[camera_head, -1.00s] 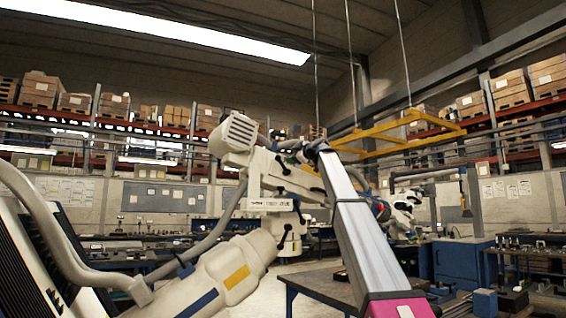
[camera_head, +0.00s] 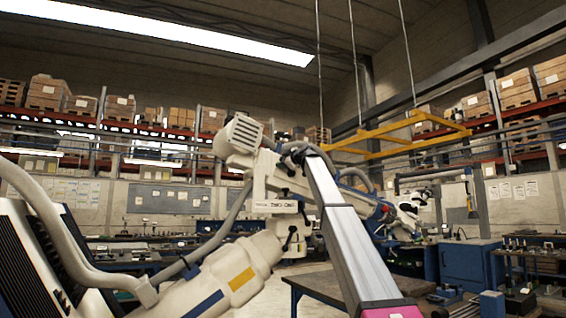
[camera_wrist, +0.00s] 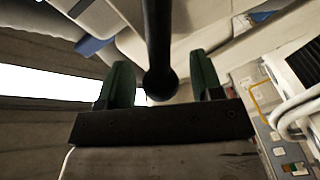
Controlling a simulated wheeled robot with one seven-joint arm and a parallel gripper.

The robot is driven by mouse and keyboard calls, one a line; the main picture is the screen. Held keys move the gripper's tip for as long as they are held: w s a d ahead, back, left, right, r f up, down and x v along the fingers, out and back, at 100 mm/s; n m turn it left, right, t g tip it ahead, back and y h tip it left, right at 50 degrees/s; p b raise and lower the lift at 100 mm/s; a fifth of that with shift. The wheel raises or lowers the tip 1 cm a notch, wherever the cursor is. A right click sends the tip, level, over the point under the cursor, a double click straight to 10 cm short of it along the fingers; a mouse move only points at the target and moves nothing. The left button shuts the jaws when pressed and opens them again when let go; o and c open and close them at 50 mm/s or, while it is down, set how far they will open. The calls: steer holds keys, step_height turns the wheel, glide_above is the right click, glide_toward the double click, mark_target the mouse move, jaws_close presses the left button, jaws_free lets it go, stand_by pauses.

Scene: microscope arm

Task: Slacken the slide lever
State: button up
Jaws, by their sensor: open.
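The wrist view shows a black lever (camera_wrist: 158,40) with a rounded end, reaching down between the two green fingers of my gripper (camera_wrist: 162,86). The gripper is open, with a visible gap between the lever and each finger. I cannot tell for sure that this is the slide lever. In the head view the cream microscope arm (camera_head: 240,135) stands at the centre, with a small black lever (camera_head: 304,216) below its joint housing. The gripper's fingers are not clear there; the top of my arm overlaps the right side of the joint.
Cream arm parts with a blue band (camera_wrist: 92,46) lie close behind the fingers in the wrist view. In the head view, a workbench (camera_head: 318,284), a blue cabinet (camera_head: 466,264) and a yellow overhead frame (camera_head: 400,140) stand farther back.

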steer(key=shift+c, duration=0.2)
jaws_close()
